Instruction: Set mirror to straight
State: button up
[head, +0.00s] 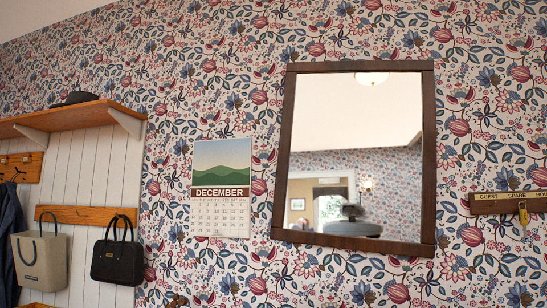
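The mirror (362,130) hangs on the patterned wall right of centre in the head view, in a dark brown wooden frame. It looks tilted clockwise: its bottom edge slopes down to the right, and its left side leans, with the lower end further left. The bottom right corner is lower than the bottom left. The glass reflects a pale ceiling with a lamp, papered wall and a window. My gripper is not in view, and nothing touches the mirror.
A December calendar (220,190) hangs left of the mirror, and a key rack (507,203) with a yellow-tagged key hangs right. At far left are a wooden shelf (75,118) with a dark hat (76,98), a beige bag (40,262) and a black bag (117,260).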

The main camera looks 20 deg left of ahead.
aim_at(357, 168)
jog(key=j, duration=0.5)
jog(key=j+z, duration=0.15)
jog(key=j, duration=0.35)
jog(key=k+j, duration=0.1)
jog(key=j, duration=0.4)
jog(key=j+z, duration=0.15)
jog(key=j, duration=0.35)
jog(key=k+j, duration=0.15)
jog(key=j, duration=0.3)
jog(key=k+j+z, duration=0.15)
jog(key=j, duration=0.35)
jog(key=i+l, duration=0.15)
jog(key=l, duration=0.25)
jog(key=i+l+u, duration=0.1)
jog(key=l, duration=0.3)
jog(key=i+l, duration=0.2)
jog(key=l, duration=0.2)
jog(key=i+l+u, duration=0.1)
jog(key=l, duration=0.3)
jog(key=i+l, duration=0.15)
jog(key=l, duration=0.25)
jog(key=i+l+u, duration=0.1)
jog(key=l, duration=0.3)
jog(key=i+l, duration=0.1)
jog(key=l, duration=0.3)
jog(key=u, duration=0.05)
